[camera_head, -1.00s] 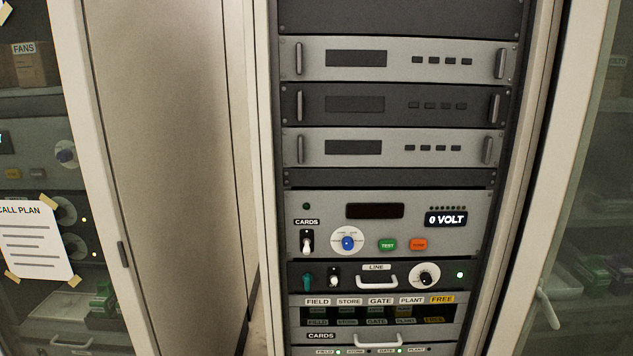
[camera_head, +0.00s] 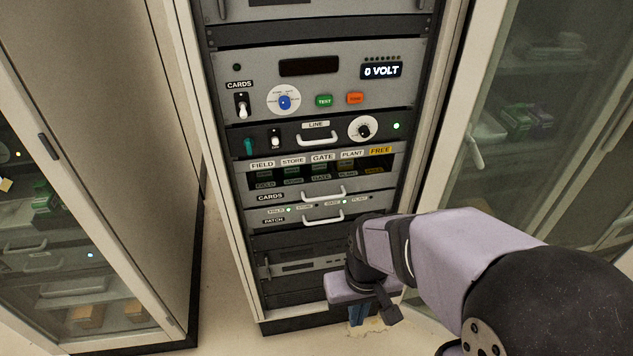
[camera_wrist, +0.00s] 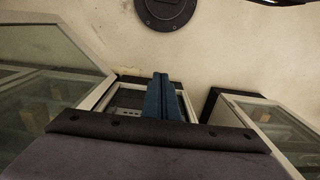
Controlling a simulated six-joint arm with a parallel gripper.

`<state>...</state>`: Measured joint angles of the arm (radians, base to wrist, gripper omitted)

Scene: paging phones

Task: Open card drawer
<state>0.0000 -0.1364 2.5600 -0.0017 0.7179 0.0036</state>
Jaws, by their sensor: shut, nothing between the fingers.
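The card drawer (camera_head: 298,199), labelled CARDS, is a grey panel in the rack with a pale bar handle (camera_head: 323,195). It looks flush with the panels around it. Above it is a dark window of cards (camera_head: 318,176) under the labels FIELD, STORE, GATE, PLANT and FREE. My gripper (camera_head: 357,315) hangs below and to the right of the drawer, low by the rack's foot, clear of the handle. Its blue fingers (camera_wrist: 161,97) are shut and empty in the wrist view, pointing away from the drawer. The wrist view does not show the drawer handle.
The PATCH drawer (camera_head: 289,222) with its own handle lies just below, and the LINE drawer (camera_head: 290,136) above. A control panel (camera_head: 330,75) with a CARDS switch (camera_head: 242,104) tops these. Glass-doored cabinets stand left (camera_head: 60,240) and right (camera_head: 545,110). Floor shows between the left cabinet and rack.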

